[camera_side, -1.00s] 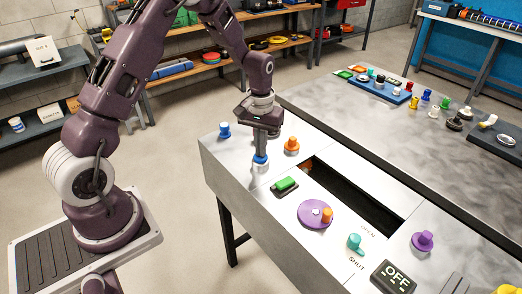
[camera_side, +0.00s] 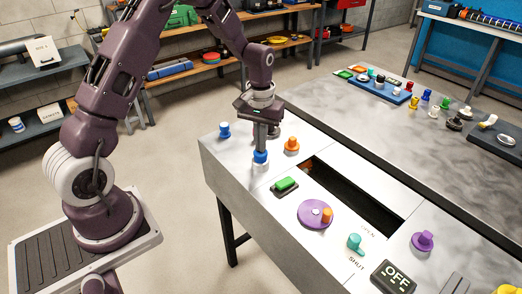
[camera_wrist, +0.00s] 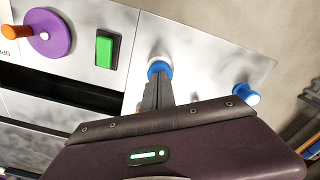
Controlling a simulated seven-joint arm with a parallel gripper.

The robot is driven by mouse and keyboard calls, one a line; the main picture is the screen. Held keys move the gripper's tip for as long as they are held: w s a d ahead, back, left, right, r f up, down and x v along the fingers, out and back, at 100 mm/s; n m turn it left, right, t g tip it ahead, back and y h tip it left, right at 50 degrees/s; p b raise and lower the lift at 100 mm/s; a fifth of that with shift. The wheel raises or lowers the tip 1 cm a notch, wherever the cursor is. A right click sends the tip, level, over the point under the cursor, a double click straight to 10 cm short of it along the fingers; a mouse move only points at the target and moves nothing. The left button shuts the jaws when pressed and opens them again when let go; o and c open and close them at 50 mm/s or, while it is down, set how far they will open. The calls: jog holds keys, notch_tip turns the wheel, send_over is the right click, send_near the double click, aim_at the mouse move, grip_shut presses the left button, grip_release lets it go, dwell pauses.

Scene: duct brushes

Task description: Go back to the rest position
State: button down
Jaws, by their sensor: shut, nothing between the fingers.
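My gripper (camera_side: 261,147) is shut and empty, pointing down at a blue-topped white knob (camera_side: 261,159) on the near left part of the metal panel. In the wrist view the shut fingers (camera_wrist: 158,82) reach to the edge of the blue top (camera_wrist: 160,68) and partly cover it. I cannot tell whether they touch it.
A blue knob (camera_side: 224,130), an orange knob (camera_side: 291,145), a green button (camera_side: 285,185), a purple disc (camera_side: 313,215) with an orange peg and a teal lever (camera_side: 355,242) stand around. A dark rectangular opening (camera_side: 350,193) lies right of the gripper. Free air is above.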

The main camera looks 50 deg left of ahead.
jog(key=shift+f, duration=1)
jog(key=shift+r, duration=1.1)
jog(key=shift+r, duration=3.05)
